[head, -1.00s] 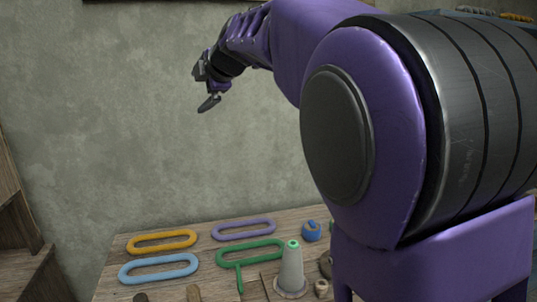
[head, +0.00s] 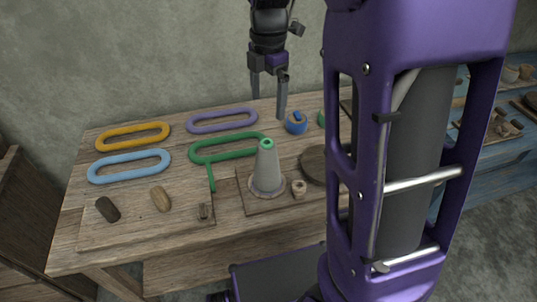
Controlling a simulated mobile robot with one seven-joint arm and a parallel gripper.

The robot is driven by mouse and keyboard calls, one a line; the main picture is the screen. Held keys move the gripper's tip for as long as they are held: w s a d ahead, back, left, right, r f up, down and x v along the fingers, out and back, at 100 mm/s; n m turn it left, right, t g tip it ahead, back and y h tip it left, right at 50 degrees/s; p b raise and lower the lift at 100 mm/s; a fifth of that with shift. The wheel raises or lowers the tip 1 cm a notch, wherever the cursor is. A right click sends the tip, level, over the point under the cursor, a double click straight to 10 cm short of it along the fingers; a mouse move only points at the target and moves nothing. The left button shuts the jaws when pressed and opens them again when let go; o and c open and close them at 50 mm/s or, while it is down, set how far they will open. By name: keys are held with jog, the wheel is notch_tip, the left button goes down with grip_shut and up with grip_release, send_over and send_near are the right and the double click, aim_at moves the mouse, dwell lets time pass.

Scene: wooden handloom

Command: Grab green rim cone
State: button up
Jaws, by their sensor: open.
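The green rim cone (head: 267,170) is a grey cone with a green ring at its top. It stands upright on a thin wooden board (head: 244,194) on the wooden table. My gripper (head: 269,107) points down above the back of the table, with its two fingers apart and nothing between them. It is behind and above the cone in the head view, not touching it.
Yellow (head: 133,136), blue (head: 130,166), purple (head: 222,121) and green (head: 229,147) oval loops lie left of and behind the cone. A blue ball-like object (head: 296,123) is behind it. A small wooden pot (head: 299,188) and a dark round disc (head: 316,164) stand to its right.

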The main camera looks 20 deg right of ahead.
aim_at(267, 153)
jog(key=shift+a+f+b, duration=0.15)
jog(key=shift+f+b, duration=1.55)
jog(key=shift+f, duration=7.15)
grip_shut()
